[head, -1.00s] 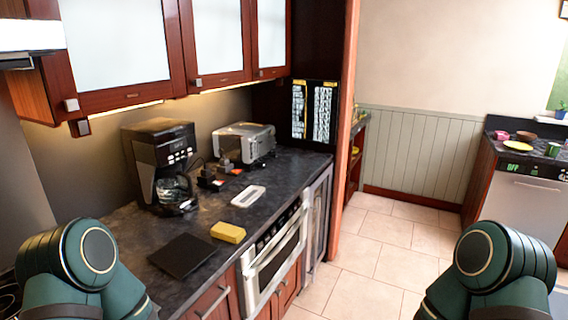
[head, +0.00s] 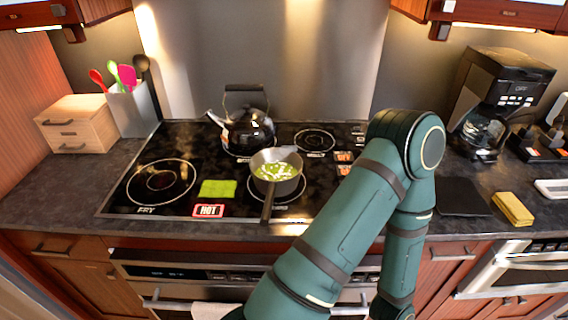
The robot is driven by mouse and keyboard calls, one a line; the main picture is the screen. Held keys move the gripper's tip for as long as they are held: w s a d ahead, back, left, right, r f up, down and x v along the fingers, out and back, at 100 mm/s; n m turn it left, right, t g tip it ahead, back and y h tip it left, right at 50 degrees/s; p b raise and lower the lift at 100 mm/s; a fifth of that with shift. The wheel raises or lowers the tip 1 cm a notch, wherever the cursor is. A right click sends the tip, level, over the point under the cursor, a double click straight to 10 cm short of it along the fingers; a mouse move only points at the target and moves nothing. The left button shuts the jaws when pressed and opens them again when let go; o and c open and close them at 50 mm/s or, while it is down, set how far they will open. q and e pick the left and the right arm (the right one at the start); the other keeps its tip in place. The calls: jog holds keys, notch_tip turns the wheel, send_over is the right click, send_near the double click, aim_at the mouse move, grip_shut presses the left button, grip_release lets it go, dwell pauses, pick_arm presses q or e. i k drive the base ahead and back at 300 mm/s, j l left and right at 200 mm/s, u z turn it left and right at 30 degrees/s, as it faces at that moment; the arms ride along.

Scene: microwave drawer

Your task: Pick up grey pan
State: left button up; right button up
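The grey pan (head: 263,183) sits upright on a front burner of the black cooktop (head: 130,203) in the head view. It holds something green and white (head: 276,171). Its dark handle (head: 266,208) points toward me over the cooktop's front edge. One green arm of mine is bent in front of the counter, to the right of the pan. Its elbow is near the cooktop's right side and its forearm hangs down past the counter edge. Neither gripper is in the picture.
A black kettle (head: 248,132) stands behind the pan. A green cloth or sponge (head: 218,189) and a HOT sign (head: 209,211) lie left of the handle. A coffee maker (head: 490,88) and yellow sponge (head: 513,208) are at right. A utensil holder (head: 130,109) and wooden box (head: 80,123) are at left.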

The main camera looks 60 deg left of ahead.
aim_at(272, 187)
jog(key=u, duration=1.85)
